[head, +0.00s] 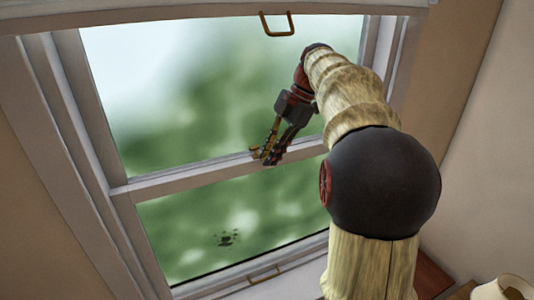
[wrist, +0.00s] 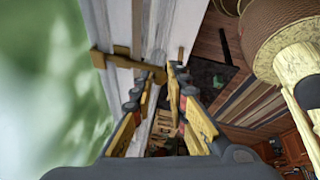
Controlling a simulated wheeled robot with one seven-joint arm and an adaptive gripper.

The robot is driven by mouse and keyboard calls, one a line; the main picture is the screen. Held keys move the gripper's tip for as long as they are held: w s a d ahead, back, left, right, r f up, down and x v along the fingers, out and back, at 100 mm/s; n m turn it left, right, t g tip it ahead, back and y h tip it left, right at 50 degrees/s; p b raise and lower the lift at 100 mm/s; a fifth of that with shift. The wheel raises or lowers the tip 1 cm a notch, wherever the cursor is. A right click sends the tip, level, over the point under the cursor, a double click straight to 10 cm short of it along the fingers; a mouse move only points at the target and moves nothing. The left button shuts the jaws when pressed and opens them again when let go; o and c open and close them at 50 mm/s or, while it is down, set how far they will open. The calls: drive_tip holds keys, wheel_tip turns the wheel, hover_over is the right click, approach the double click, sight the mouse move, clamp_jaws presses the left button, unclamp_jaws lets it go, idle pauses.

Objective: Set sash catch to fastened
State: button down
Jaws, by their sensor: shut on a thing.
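The sash catch (head: 254,150) is a small brass fitting on the white meeting rail in the middle of the window. In the wrist view its brass body (wrist: 112,60) lies across the rail, and its arm runs to my fingertips. My gripper (head: 266,156) is at the catch, with its yellow and dark fingers pointing down to the rail. In the wrist view my gripper (wrist: 171,72) is closed on the end of the catch's arm. The fingertips partly hide the held end, and I cannot tell how far the catch is turned.
The window's meeting rail (head: 190,178) crosses between two glass panes. A brass pull (head: 264,274) is on the bottom rail, and a brass handle (head: 277,24) hangs at the top. A white lampshade (head: 502,289) stands at the lower right.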

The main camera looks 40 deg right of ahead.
drive_tip(key=shift+d, duration=0.1)
idle(0.5)
drive_tip(key=c, duration=1.8)
unclamp_jaws()
drive_tip(key=shift+o, duration=0.3)
drive_tip(key=shift+d, duration=0.1)
drive_tip(key=s+d+r, duration=0.2)
drive_tip(key=s+d, duration=0.1)
drive_tip(key=d, duration=0.3)
drive_tip(key=s+d+r, duration=0.2)
drive_tip(key=s+d, duration=0.2)
drive_tip(key=d, duration=0.2)
drive_tip(key=shift+r, duration=0.25)
